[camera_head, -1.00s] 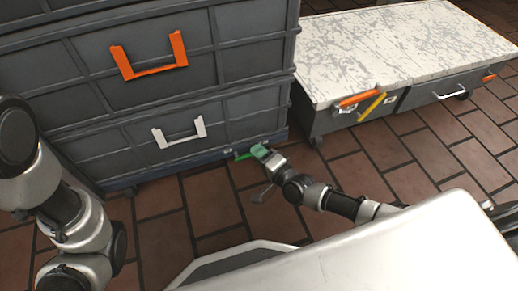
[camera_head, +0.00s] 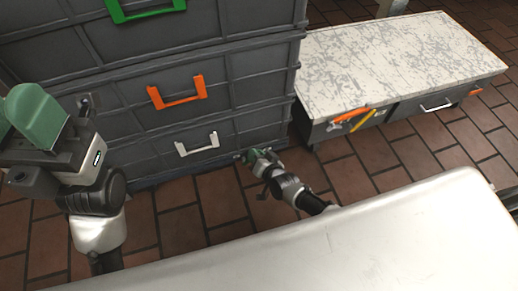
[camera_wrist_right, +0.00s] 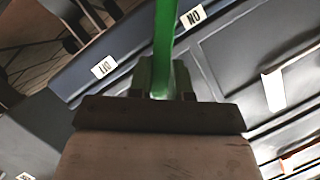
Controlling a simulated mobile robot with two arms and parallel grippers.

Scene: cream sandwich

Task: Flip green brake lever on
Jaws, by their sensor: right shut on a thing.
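The green brake lever (camera_wrist_right: 165,45) runs up from between the fingers of my right gripper (camera_wrist_right: 163,85) in the right wrist view. The gripper is shut on it. The lever lies between a label reading OFF (camera_wrist_right: 103,67) on the left and an upside-down ON label (camera_wrist_right: 191,17) on the right, closer to ON. In the head view my right gripper (camera_head: 254,158) is low at the cabinet's bottom corner, and it hides most of the lever. My left gripper (camera_head: 35,115), with green fingers, is raised at the left, away from the lever; its opening is unclear.
The grey drawer cabinet (camera_head: 115,95) has green (camera_head: 140,12), orange (camera_head: 178,100) and white (camera_head: 197,150) handles. A low cabinet with a worn white top (camera_head: 400,60) stands at the right. Brick-tiled floor (camera_head: 180,225) is open in front of the cabinet.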

